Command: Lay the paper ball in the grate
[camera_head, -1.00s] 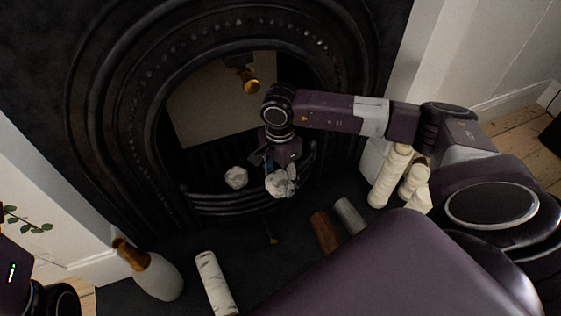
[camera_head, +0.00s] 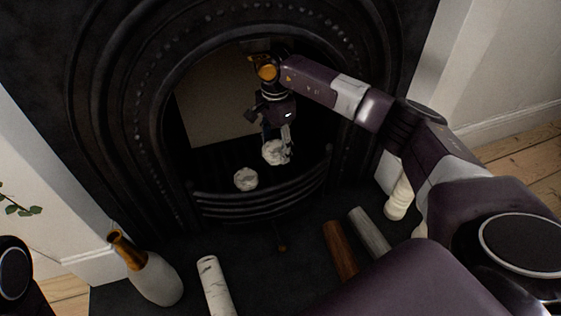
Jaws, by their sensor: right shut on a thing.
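A crumpled white paper ball (camera_head: 276,152) is held in my right gripper (camera_head: 277,140), which points down inside the fireplace opening. The gripper is shut on it, above and behind the front bars of the black grate (camera_head: 262,198). A second white paper ball (camera_head: 246,179) sits in the grate to the left, just behind the bars. The two balls look apart. My left gripper is not in view; only part of my left arm shows at the lower left edge.
The black arched surround (camera_head: 119,110) frames the opening closely. On the dark hearth lie a birch log (camera_head: 215,287), a brown log (camera_head: 340,250) and a grey log (camera_head: 369,232). A white vase with a copper neck (camera_head: 153,279) stands at left. Cream candles (camera_head: 399,199) stand at right.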

